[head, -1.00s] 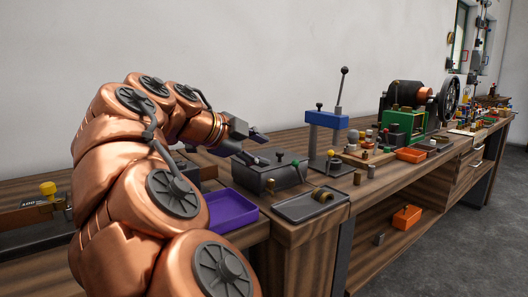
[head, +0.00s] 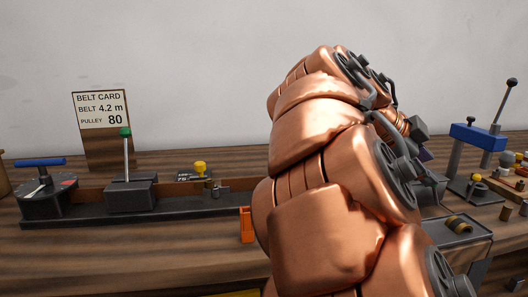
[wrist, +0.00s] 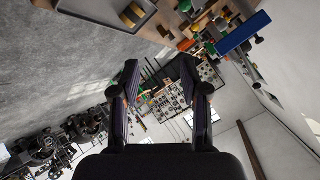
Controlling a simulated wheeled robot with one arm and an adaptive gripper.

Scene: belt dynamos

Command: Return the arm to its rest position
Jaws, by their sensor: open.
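My gripper (wrist: 165,95) shows in the wrist view with its two dark fingers spread apart and nothing between them. In the head view my copper arm fills the right middle, bent over the workbench (head: 120,250). There my gripper is mostly hidden behind the arm; only a dark part of it shows at the arm's far right side. The wrist view looks out across the room, tilted, with the bench edge along its top.
The belt card (head: 100,110) stands at the back left. A blue-handled device (head: 42,190) and a green-knobbed lever block (head: 130,190) are on a dark rail. A blue press (head: 478,137) and a grey tray (head: 460,228) are right of my arm. An orange piece (head: 246,224) is close on its left.

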